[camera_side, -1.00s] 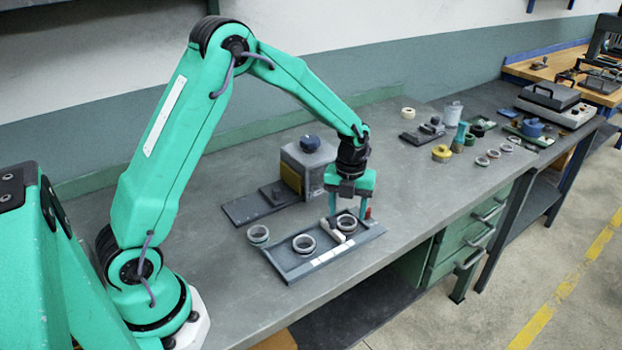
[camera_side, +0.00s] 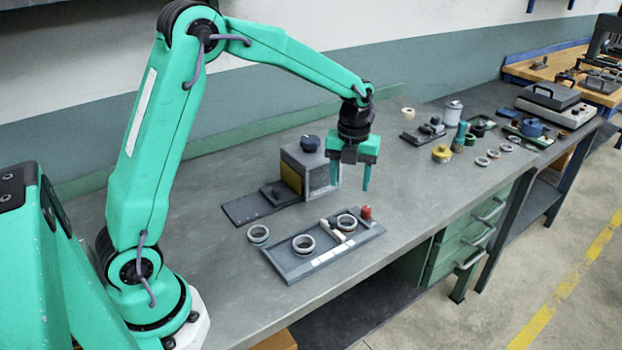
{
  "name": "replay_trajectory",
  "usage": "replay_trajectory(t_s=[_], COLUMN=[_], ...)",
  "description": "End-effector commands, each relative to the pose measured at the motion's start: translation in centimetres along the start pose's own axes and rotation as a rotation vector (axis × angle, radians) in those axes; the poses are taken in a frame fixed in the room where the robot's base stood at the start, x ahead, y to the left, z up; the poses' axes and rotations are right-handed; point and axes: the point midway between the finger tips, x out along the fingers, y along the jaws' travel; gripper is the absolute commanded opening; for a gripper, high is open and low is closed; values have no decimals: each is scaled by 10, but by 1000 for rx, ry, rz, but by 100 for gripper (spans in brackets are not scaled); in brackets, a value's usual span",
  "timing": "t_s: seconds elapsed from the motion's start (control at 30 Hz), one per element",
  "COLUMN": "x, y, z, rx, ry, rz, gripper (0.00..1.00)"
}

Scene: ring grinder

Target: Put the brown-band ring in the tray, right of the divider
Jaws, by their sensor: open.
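The dark grey tray (camera_side: 291,270) lies on the bench with a pale divider (camera_side: 332,231) across it. One ring (camera_side: 347,222) lies in the tray right of the divider. Another ring (camera_side: 303,244) lies in the tray left of the divider. A third ring (camera_side: 258,235) lies on the bench just left of the tray. Band colours are too small to tell, so I cannot say which ring is the brown-band one. My gripper (camera_side: 350,187) is open and empty, pointing down, above and apart from the ring right of the divider.
A red-topped piece (camera_side: 366,213) stands at the tray's right end. Behind the tray is a grey grinder box (camera_side: 312,165) with a dark knob and a flat plate (camera_side: 245,209). Several small parts and a yellow piece (camera_side: 441,153) sit farther right. The bench between is clear.

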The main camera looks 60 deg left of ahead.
Motion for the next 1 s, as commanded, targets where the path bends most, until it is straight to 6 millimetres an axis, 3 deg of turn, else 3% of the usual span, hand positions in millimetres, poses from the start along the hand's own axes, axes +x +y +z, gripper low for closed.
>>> replay_trajectory(t_s=[0.37,0.53,1.0], x=[-2,-13,-78], y=[1,4,36], z=[-1,-7,-60], rx=[-13,-98,-737], ry=[-2,-17,-82], rz=[-2,-14,-134], gripper=[56,56,56])
